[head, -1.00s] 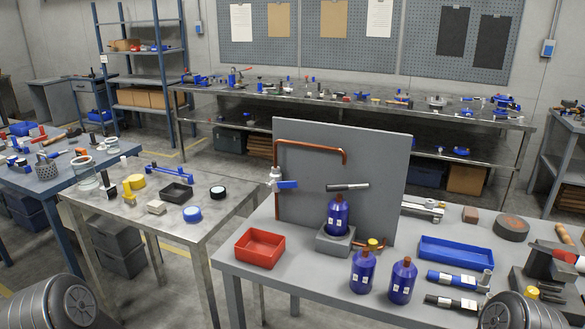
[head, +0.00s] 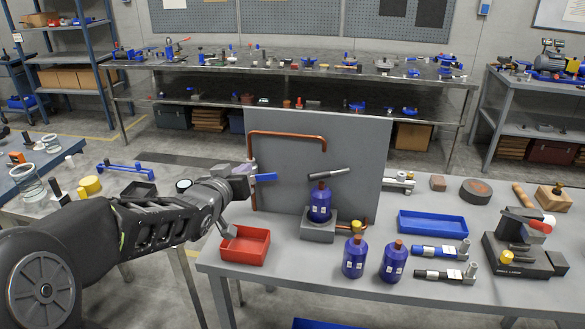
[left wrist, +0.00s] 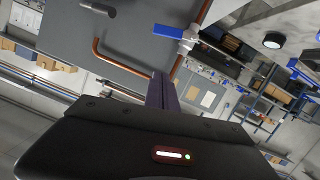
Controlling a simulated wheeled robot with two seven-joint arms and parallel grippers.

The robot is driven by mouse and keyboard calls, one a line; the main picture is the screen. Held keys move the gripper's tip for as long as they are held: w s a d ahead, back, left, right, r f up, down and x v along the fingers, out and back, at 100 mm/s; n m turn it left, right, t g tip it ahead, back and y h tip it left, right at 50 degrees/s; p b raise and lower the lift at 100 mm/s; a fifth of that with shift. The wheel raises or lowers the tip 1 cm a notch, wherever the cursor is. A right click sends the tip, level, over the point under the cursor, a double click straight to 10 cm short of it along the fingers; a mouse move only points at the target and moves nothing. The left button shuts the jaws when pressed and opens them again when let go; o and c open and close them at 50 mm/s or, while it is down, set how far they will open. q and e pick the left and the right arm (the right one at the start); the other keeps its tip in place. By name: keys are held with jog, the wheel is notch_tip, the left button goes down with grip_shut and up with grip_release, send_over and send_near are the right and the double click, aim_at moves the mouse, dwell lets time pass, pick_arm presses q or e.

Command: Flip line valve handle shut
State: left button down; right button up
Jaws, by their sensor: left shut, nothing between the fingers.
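The line valve's blue handle (head: 266,177) sticks out to the right, crosswise to the vertical copper pipe (head: 252,155) on the left of the grey panel (head: 350,160). In the left wrist view the blue handle (left wrist: 168,31) and the pale valve body (left wrist: 187,42) show beyond the fingers. My left gripper (head: 242,181) is at the valve in the head view and hides most of the valve body. In the left wrist view its fingers (left wrist: 160,88) are shut and empty, with a visible gap to the handle. My right gripper is not in view.
A black-and-silver rod (head: 328,173) juts from the panel right of the handle. A blue bottle (head: 320,203) stands on a grey block before it. A red tray (head: 245,246) lies below my left arm. Two blue bottles (head: 355,257) stand in front, a blue tray (head: 432,223) to the right.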

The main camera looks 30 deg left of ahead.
pick_arm(q)
jog(key=shift+s, duration=0.15)
jog(key=shift+a, duration=0.1)
jog(key=p, duration=0.2)
send_over(260, 178)
jog(key=s+d, duration=0.1)
jog(key=s, duration=0.2)
notch_tip(260, 178, down, 2)
jog(key=f, duration=0.1)
jog(key=w+f+p, duration=0.1)
jog(key=f, duration=0.2)
jog(key=shift+w+d+f, duration=0.15)
jog(key=shift+d, duration=0.2)
